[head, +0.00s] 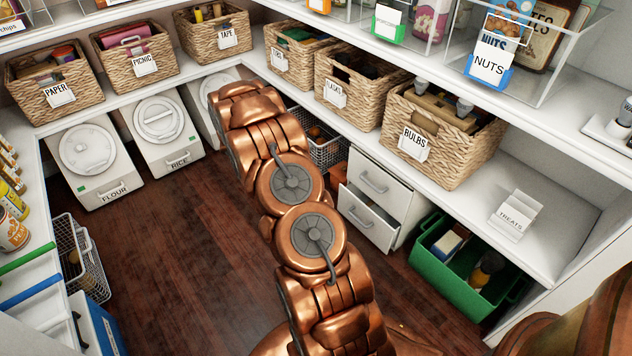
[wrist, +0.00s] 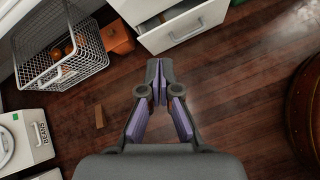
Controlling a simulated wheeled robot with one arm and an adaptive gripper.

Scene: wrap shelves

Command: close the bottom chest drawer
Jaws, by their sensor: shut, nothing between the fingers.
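The small white chest (head: 400,237) stands on the floor under the right shelf. Its top drawer (head: 376,180) looks shut. Its bottom drawer (head: 366,217) is pulled part way out, and its open top shows. In the wrist view the bottom drawer (wrist: 205,20) is at the top, with its front panel and metal handle facing me and some contents inside. My gripper (wrist: 160,68) is shut and empty, over the floor just in front of the drawer front. In the head view my arm hides the gripper.
A white wire basket (wrist: 60,55) with orange items stands left of the chest, beside an orange-brown box (wrist: 117,38). A green crate (head: 462,275) stands right of the chest. White bins line the back wall. The middle wooden floor (head: 165,260) is clear.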

